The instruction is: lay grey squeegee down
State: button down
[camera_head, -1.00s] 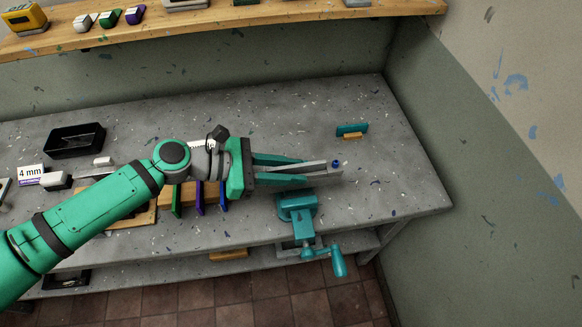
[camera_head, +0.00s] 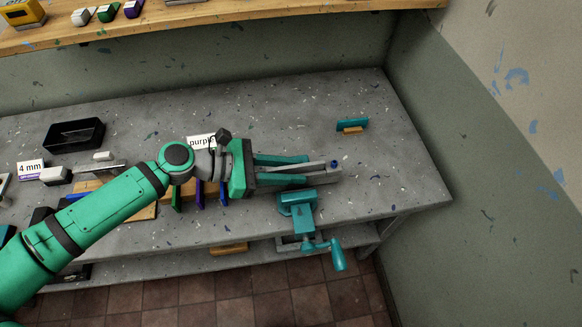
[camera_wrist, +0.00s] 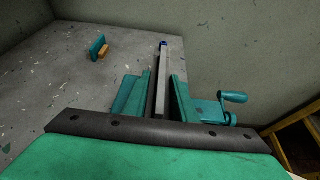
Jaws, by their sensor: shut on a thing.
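My gripper (camera_head: 307,171) reaches right over the grey bench, its two teal fingers shut on a long grey bar, which I take for the grey squeegee (camera_head: 322,171). The bar lies lengthwise between the fingers and sticks out past their tips, with a blue end. In the wrist view the grey squeegee (camera_wrist: 161,78) runs away from my gripper (camera_wrist: 160,82) toward the bench's far edge. I cannot tell whether it touches the bench. Its near part is hidden by the fingers and palm.
A teal vise (camera_head: 297,207) with a crank stands at the bench's front edge, just below my gripper. A teal-bladed squeegee with a wooden handle (camera_head: 352,125) is at the back right. A black tray (camera_head: 74,134) is at left. The bench's right end (camera_head: 405,165) is clear.

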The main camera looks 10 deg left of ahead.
jog(key=shift+f, duration=0.2)
jog(key=c, duration=1.4)
grip_release()
jog(key=shift+o, duration=0.2)
jog(key=v, duration=1)
jog(key=shift+s+a, duration=0.2)
jog(key=shift+a, duration=0.1)
jog(key=shift+r, duration=0.1)
